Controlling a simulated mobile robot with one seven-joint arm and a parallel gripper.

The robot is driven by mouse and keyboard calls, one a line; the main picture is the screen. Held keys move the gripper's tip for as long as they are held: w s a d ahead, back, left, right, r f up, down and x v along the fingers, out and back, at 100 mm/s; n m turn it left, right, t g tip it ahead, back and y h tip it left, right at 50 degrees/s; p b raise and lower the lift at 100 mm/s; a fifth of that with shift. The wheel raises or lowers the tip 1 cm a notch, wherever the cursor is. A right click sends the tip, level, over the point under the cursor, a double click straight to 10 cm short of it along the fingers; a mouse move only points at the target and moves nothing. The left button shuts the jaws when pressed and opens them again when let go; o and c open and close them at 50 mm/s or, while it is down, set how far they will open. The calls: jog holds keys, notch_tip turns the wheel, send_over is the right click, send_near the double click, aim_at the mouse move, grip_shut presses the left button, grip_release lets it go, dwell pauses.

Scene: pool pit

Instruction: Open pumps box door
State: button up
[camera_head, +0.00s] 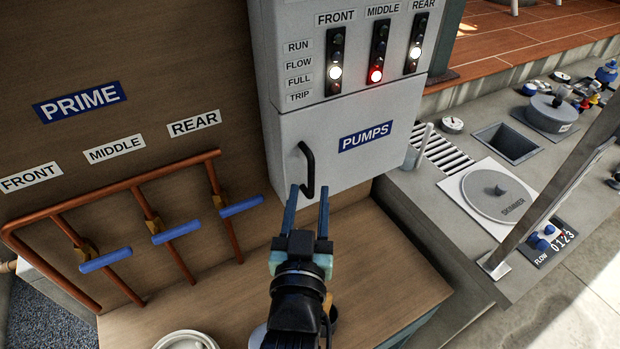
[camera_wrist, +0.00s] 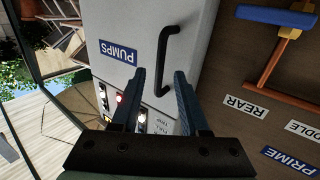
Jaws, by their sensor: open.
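The pumps box is a light grey cabinet with a door (camera_head: 347,130) that carries a blue PUMPS label (camera_head: 367,137). The door looks shut. A black bar handle (camera_head: 308,170) stands upright near the door's left edge. My gripper (camera_head: 307,192) is open, with its fingers pointing at the lower part of the handle. In the wrist view, the handle (camera_wrist: 166,60) lies ahead of the two open fingertips (camera_wrist: 160,72), near the gap between them. Nothing is held. I cannot tell whether a finger touches the handle.
Indicator lights (camera_head: 376,75) sit above the door. Left of the box, copper pipes (camera_head: 150,208) with blue valve levers (camera_head: 178,232) stand out from the wooden wall. A wooden ledge (camera_head: 380,270) lies below. A grey deck with a skimmer lid (camera_head: 499,193) is at right.

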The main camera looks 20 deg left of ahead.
aim_at(310, 181)
jog(key=shift+x, duration=1.6)
grip_shut()
